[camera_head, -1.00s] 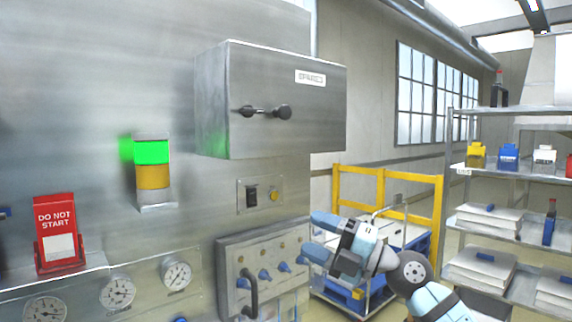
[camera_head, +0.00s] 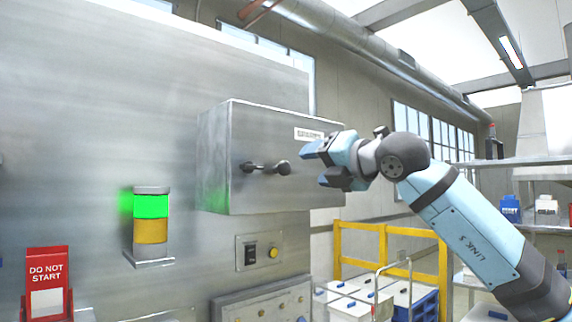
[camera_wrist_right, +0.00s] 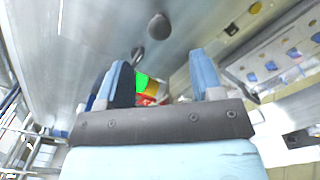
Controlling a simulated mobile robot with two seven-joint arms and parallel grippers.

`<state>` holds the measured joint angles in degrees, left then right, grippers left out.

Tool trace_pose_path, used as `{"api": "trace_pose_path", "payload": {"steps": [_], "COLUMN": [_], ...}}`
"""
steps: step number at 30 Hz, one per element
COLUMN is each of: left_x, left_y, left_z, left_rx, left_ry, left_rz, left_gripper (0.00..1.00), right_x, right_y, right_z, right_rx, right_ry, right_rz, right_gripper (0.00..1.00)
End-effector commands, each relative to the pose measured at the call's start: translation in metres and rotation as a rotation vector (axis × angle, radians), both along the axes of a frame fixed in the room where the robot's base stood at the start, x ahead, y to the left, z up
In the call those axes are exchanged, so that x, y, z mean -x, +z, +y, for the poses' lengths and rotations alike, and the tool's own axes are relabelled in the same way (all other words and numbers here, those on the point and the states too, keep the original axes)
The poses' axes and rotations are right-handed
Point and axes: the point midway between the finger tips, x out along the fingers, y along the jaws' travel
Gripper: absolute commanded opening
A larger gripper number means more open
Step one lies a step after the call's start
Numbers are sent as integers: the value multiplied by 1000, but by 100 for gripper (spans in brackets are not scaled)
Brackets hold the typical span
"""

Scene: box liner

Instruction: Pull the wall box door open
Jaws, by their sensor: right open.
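The wall box (camera_head: 258,192) is a grey metal box on the steel wall, and its front door looks closed. A dark handle (camera_head: 265,168) with round knobs sits across the door front; it also shows in the wrist view (camera_wrist_right: 158,26), above the fingers. My right gripper (camera_head: 318,166) is at the door's right side, to the right of the handle and apart from it. Its fingers are open and empty, as the wrist view (camera_wrist_right: 162,78) also shows. My left gripper is in neither view.
A signal light (camera_head: 151,205), lit green, juts from the wall left of the box. A switch plate (camera_head: 259,250) is below the box. A red sign (camera_head: 47,275) stands lower left. A yellow rail (camera_head: 385,230) and shelves are to the right.

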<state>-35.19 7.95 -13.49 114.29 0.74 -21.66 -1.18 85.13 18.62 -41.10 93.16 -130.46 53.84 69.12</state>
Motion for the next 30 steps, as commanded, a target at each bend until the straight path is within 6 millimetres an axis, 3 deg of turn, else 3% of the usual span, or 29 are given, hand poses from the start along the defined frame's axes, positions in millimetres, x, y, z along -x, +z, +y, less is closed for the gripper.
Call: {"api": "trace_pose_path", "payload": {"steps": [6, 13, 27, 30], "left_x": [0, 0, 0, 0], "left_y": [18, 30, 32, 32], "left_z": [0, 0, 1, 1], "left_rx": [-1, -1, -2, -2], "left_ry": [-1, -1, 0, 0], "left_rz": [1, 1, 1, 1], "left_gripper": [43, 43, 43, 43], "right_x": [-36, -63, -73, -73], "right_y": [3, 3, 0, 0], "right_z": [33, 57, 66, 66], "right_rx": [1, -1, -1, -1], "right_ry": [1, 1, 1, 1], "right_rz": [2, 1, -1, -1], "right_gripper": [61, 61, 61, 38]}}
